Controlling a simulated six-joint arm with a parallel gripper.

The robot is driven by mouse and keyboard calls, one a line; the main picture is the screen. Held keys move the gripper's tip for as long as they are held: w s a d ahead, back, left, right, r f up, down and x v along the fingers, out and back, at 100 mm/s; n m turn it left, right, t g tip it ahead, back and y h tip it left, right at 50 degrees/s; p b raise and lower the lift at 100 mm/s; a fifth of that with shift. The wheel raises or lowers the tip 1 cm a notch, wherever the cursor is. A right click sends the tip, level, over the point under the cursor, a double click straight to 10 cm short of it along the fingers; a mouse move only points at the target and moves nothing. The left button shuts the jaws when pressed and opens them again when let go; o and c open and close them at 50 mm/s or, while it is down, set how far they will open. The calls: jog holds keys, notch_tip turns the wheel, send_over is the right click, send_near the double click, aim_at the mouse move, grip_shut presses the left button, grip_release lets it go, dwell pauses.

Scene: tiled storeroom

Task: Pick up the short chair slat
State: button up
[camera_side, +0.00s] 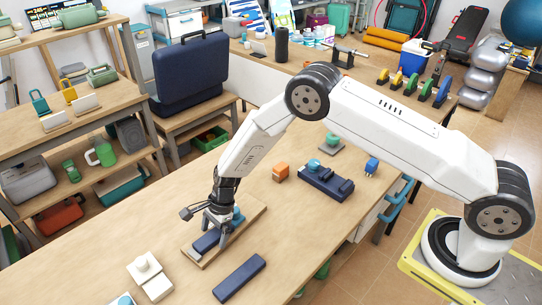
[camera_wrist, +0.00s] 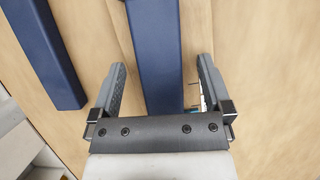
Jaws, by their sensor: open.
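A dark blue slat (camera_side: 206,241) lies on a wooden board on the bench. In the wrist view this blue slat (camera_wrist: 156,50) runs between my two fingers, with a gap on each side; its near end goes out of sight behind the gripper body. My gripper (camera_side: 214,231) is open above and around it, pointing down, and holds nothing. A second blue slat (camera_side: 240,278) lies loose on the bench top, nearer the front; it also shows at the left in the wrist view (camera_wrist: 45,55). I cannot tell which slat is the shorter.
The wooden board (camera_side: 254,211) has a teal part on it beside my gripper. Cream blocks (camera_side: 157,288) sit at the front left. The bench right of the loose slat is clear.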

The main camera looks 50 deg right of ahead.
grip_shut()
jog(key=shift+r, duration=0.1)
dwell(0.4)
jog(key=shift+w+r, duration=0.1)
jog(key=shift+r, duration=0.6)
jog(key=s+d+r, duration=0.4)
jog(key=s+r, duration=0.7)
jog(key=s, duration=0.2)
jog(key=shift+s+d+r, duration=0.15)
jog(key=shift+s+r, duration=0.05)
jog(key=shift+s, duration=0.05)
dwell(0.4)
